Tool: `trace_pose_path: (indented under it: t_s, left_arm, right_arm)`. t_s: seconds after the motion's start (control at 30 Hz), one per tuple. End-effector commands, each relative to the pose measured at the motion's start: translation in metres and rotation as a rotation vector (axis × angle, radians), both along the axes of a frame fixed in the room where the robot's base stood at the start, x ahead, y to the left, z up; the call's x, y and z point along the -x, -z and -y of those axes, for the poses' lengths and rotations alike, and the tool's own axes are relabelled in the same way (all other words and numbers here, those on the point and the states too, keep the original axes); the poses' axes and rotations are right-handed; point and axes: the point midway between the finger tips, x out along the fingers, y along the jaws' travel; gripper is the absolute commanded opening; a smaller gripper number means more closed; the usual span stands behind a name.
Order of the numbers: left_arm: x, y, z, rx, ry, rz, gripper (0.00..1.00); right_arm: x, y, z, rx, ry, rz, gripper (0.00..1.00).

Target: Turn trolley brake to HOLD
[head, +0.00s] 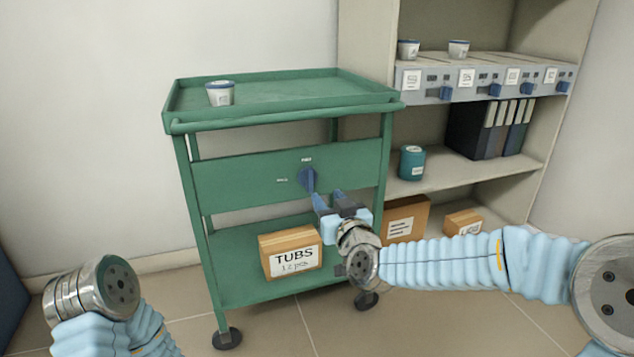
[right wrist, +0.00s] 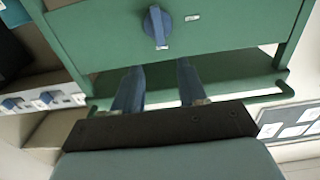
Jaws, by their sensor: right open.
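The green trolley (head: 220,178) stands against the wall in the head view. Its blue brake knob (head: 308,178) sits on the front panel, with one small label above it and one to its left. The knob also shows in the right wrist view (right wrist: 157,26), with a label beside it and another below. My right gripper (head: 329,199) is open, just below and in front of the knob. In the right wrist view its two blue fingers (right wrist: 157,80) are apart, with nothing between them, and point toward the panel. My left arm shows at the lower left; its fingers are not in view.
A white tub (head: 220,94) stands on the trolley top. A box marked TUBS (head: 290,252) sits on the lower shelf, behind my right gripper. Shelving (head: 480,178) at the right holds tubs, binders, boxes and a row of blue switches (head: 494,90).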

Motion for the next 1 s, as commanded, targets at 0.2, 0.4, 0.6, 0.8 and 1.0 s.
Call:
trace_pose_path:
  t_s: [0.2, 0.4, 0.6, 0.8, 1.0]
  left_arm:
    - [0.0, -0.002, 0.0, 0.0, 0.0, 0.0, 0.47]
    - [0.0, -0.003, 0.0, 0.0, 0.0, -0.001, 0.47]
    - [0.0, -0.003, 0.0, 0.0, 0.0, -0.001, 0.47]
    - [0.0, -0.003, 0.0, 0.0, 0.001, -0.001, 0.47]
    - [0.0, -0.003, 0.0, 0.0, 0.0, -0.001, 0.47]
  right_arm:
    - [-0.05, 0.002, -0.016, -0.003, 0.0, -0.005, 0.41]
    - [-0.087, 0.002, -0.028, -0.002, 0.0, -0.004, 0.41]
    - [-0.105, 0.002, -0.034, -0.001, -0.001, -0.004, 0.41]
    - [-0.107, 0.002, -0.035, -0.001, -0.001, -0.004, 0.41]
    - [-0.107, 0.002, -0.034, -0.001, -0.001, -0.004, 0.28]
